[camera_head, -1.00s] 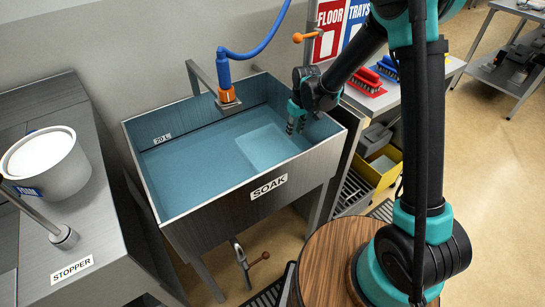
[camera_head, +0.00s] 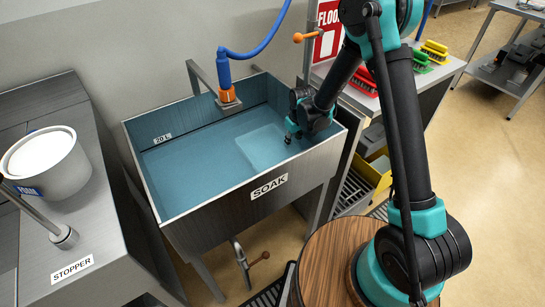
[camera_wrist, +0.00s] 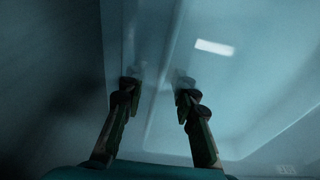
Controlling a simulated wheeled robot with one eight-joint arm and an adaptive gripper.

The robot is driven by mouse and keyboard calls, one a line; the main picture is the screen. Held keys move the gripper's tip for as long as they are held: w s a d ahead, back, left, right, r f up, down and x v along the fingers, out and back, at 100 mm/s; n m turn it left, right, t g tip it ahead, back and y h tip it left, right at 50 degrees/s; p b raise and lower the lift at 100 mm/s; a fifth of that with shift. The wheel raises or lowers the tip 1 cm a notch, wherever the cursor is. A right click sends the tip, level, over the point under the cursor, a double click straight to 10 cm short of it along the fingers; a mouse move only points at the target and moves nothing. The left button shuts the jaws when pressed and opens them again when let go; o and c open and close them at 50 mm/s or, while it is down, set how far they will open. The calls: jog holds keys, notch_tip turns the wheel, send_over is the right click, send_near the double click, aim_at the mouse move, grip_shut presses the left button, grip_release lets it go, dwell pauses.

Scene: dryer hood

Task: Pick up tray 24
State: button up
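A pale blue, shallow tray (camera_head: 268,148) lies under the water in the SOAK sink (camera_head: 195,190), near its right end. Its number cannot be read; a faint mark shows at the lower right of the wrist view. My gripper (camera_head: 290,139) is over the right part of the sink, pointing down at the tray's right side. In the wrist view my gripper (camera_wrist: 157,92) is open, with its two fingers apart and nothing held. The tray (camera_wrist: 215,105) shows there too, with its pale rim running between and past the fingertips. Whether the fingers touch it cannot be told.
The sink walls stand close around my gripper on the right. A blue hose with an orange-collared nozzle (camera_head: 227,95) hangs over the sink's back edge. A white bucket (camera_head: 45,162) stands on the left counter. Brushes (camera_head: 412,60) lie on the right bench.

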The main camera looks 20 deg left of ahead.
grip_shut()
jog(key=shift+r, duration=0.15)
dwell(0.4)
